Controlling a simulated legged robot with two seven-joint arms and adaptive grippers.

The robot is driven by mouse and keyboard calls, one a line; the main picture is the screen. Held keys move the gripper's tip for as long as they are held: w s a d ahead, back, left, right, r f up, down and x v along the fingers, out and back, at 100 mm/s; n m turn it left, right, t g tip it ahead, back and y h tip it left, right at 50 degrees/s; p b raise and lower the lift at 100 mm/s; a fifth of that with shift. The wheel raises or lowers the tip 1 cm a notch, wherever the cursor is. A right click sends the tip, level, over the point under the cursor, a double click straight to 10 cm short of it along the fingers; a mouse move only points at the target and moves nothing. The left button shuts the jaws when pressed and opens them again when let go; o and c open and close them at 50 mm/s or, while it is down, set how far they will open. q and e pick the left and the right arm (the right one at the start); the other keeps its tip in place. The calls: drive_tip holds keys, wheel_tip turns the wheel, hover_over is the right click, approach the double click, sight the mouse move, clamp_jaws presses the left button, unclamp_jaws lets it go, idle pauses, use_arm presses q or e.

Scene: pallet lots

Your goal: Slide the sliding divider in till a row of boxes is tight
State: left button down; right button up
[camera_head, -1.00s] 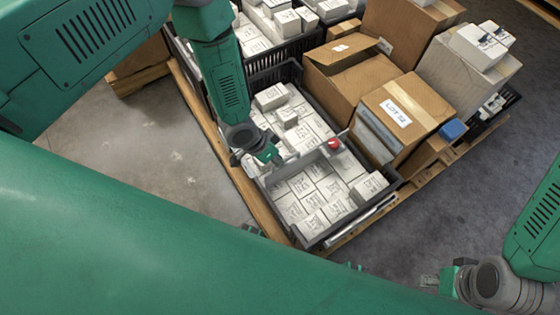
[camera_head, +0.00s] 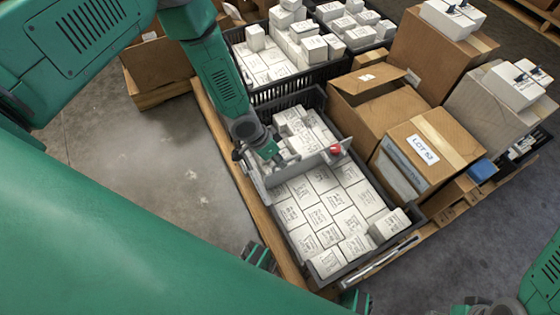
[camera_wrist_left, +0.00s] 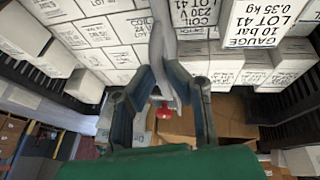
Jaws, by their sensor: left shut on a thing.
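The grey sliding divider (camera_head: 312,160) stands across a black crate (camera_head: 385,250) of white boxes, with a red knob (camera_head: 335,149) near its right end. My left gripper (camera_head: 270,154) is shut on the divider near its left part. The left wrist view shows the divider (camera_wrist_left: 165,50) between the fingers (camera_wrist_left: 164,90), with the red knob (camera_wrist_left: 164,111) beyond. White boxes (camera_head: 300,122) fill the space behind the divider; some are hidden by the arm. More white boxes (camera_head: 322,215) lie in front. My right gripper (camera_head: 485,308) is only partly in view at the bottom right.
Cardboard boxes, one labelled LOT 52 (camera_head: 428,150), stand close along the crate's right side. Other crates of white boxes (camera_head: 285,75) stand behind. A wooden pallet edge (camera_head: 235,165) runs along the left.

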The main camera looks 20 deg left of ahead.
use_arm(q)
drive_tip(key=c, duration=1.6)
unclamp_jaws()
drive_tip(key=shift+w+d+r, duration=0.15)
drive_tip(key=shift+w, duration=0.1)
drive_tip(key=shift+c, duration=0.2)
drive_tip(key=shift+o, duration=0.2)
drive_tip(key=shift+s, duration=0.1)
drive_tip(key=shift+s+a, duration=0.1)
drive_tip(key=shift+a, duration=0.1)
drive_tip(key=v, duration=1.1)
drive_tip(key=shift+a+r, duration=0.15)
drive_tip(key=shift+r, duration=0.15)
drive_tip(key=shift+s, duration=0.1)
use_arm(e)
drive_tip(key=shift+d+f, duration=0.1)
drive_tip(key=shift+d, duration=0.15)
